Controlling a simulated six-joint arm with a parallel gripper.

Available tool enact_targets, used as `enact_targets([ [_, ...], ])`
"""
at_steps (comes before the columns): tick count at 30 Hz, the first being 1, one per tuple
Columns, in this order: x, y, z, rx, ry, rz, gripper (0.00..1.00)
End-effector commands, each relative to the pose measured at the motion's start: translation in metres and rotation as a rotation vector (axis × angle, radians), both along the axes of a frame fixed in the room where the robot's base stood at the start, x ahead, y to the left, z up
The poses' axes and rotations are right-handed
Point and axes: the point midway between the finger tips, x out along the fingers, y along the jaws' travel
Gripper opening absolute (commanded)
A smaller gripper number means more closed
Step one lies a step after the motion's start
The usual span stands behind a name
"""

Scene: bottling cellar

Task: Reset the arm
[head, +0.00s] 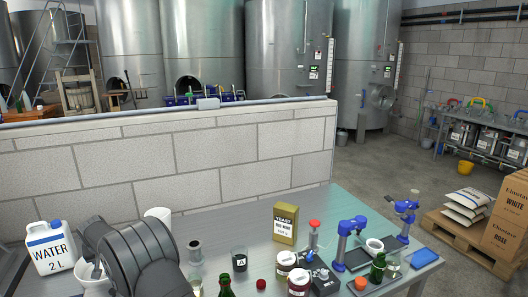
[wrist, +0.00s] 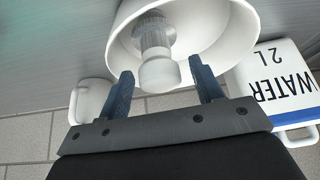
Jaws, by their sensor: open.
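My gripper (wrist: 161,68) is open, its two dark blue fingers apart, in the wrist view. A white bowl (wrist: 232,52) lies beyond the fingertips. A pale, ribbed, round-ended piece (wrist: 160,75) stands in the bowl and shows between the fingers. I cannot tell whether the fingers touch it; they are not closed on it. In the head view my grey arm stands at the lower left and hides the fingers. Part of the white bowl (head: 88,283) shows there beside the arm.
A white water jug (head: 48,250) stands left of the arm, close to my gripper in the wrist view (wrist: 280,80). A white vessel (head: 160,216) stands behind the arm. Bottles, jars, a yeast box (head: 285,222) and blue stands crowd the bench rightward. A block wall (head: 230,160) runs behind.

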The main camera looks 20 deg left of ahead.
Motion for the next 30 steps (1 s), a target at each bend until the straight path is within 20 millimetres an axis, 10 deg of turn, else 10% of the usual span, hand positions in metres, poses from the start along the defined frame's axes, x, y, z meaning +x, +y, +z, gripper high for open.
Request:
enact_targets([
  [30,-0.004,-0.005,0.014,0.003,-0.002,0.001,0.60],
])
